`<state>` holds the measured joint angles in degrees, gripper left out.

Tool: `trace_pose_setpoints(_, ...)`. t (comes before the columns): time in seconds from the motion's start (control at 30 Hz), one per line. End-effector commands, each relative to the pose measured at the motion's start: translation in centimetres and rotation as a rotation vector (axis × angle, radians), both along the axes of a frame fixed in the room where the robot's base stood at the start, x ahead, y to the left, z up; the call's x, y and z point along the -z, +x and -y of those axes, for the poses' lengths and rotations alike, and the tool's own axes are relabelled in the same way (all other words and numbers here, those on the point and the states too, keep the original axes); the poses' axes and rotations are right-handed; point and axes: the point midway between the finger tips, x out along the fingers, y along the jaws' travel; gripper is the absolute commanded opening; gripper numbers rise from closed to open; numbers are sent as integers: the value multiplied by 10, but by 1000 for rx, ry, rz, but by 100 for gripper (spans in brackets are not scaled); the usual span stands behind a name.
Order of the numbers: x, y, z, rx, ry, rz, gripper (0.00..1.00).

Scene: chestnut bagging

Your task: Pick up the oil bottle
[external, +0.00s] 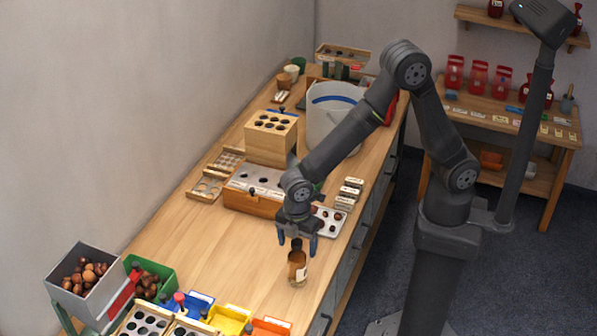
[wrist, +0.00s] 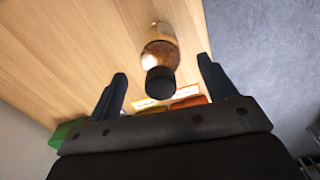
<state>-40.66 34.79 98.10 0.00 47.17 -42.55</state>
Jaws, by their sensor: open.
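The oil bottle (external: 297,269) is brown with a black cap and a pale label. It stands on the wooden bench near its right edge. My gripper (external: 298,240) is right above it, pointing down, with its dark blue fingers apart. In the wrist view the bottle (wrist: 159,53) shows with its black cap between the open fingers of my gripper (wrist: 162,85). The fingers seem apart from the bottle, and nothing is held.
Blue (external: 187,305), yellow (external: 229,319) and orange (external: 271,327) bins stand at the front. A grey bin (external: 62,284) of chestnuts is at left. A wooden block with holes (external: 262,153) and a white bucket (external: 322,128) stand behind. Bench left of the bottle is clear.

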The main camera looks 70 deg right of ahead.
Motion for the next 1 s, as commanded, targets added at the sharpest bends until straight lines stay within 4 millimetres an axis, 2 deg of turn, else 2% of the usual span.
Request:
trace_pose_setpoints(0.1,17,0,0,0,-2,-2,77)
trace_pose_setpoints(0.2,24,0,0,0,0,0,77)
trace_pose_setpoints(0.47,26,0,-1,0,0,1,75)
trace_pose_setpoints(0.8,25,0,-1,0,1,1,8)
trace_pose_setpoints(0.83,25,0,-1,0,1,2,5)
trace_pose_setpoints(1.0,25,0,-1,0,1,2,4)
